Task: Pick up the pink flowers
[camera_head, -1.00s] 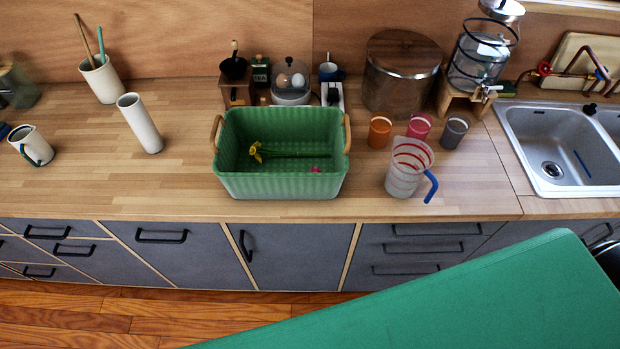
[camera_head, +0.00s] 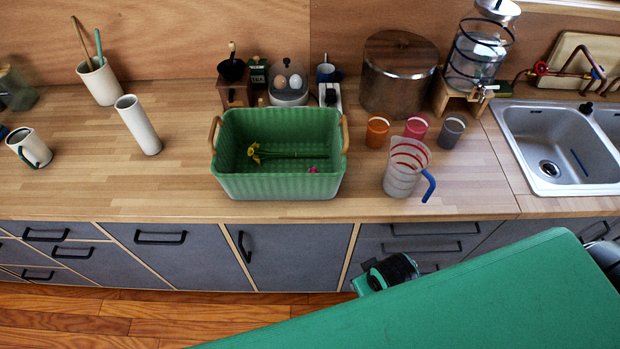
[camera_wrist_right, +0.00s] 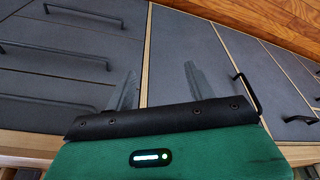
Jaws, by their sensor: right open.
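The pink flower (camera_head: 313,170) shows as a small pink spot low inside the green basket (camera_head: 280,186), near its front right. Most of it is hidden behind the front wall. Yellow flowers (camera_head: 255,153) with green stems lie in the same basket. In the right wrist view my right gripper (camera_wrist_right: 160,80) is open and empty, its two fingers apart in front of the grey drawer fronts. My left gripper is not in view.
A striped jug (camera_head: 403,172) with a blue handle stands right of the basket. Orange (camera_head: 377,132), pink (camera_head: 416,129) and grey (camera_head: 452,132) cups stand behind it. A white vase (camera_head: 138,125) stands to the left. The counter in front of the basket is a narrow clear strip.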

